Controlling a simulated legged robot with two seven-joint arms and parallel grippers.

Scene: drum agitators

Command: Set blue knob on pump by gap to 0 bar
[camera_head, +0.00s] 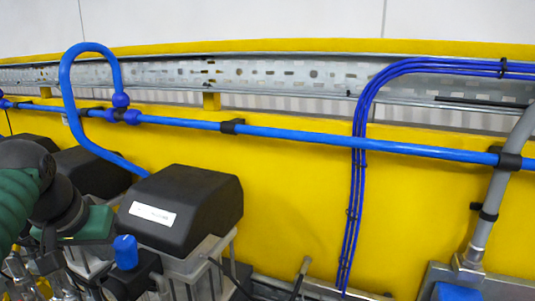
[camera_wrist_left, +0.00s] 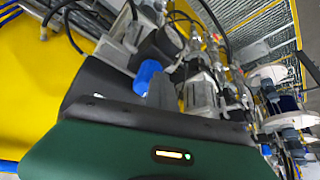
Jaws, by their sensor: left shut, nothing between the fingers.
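The blue knob (camera_head: 125,251) sits on a black fitting at the front of the pump with the black cover (camera_head: 180,208), at the lower left of the head view. It also shows in the left wrist view (camera_wrist_left: 147,77), just beside my finger. My left gripper (camera_head: 92,226) is green and black and comes in from the left, a little left of and above the knob. In the left wrist view its dark fingers (camera_wrist_left: 162,92) are shut and empty. I cannot tell whether they touch the knob. The knob's scale is not readable. My right gripper is not in view.
More black-covered pumps (camera_head: 90,172) stand at the left behind my arm. A blue hose (camera_head: 68,95) loops down to the pump cover. A blue pipe (camera_head: 290,134) runs along the yellow wall (camera_head: 280,205). A grey pipe (camera_head: 495,190) stands at the right.

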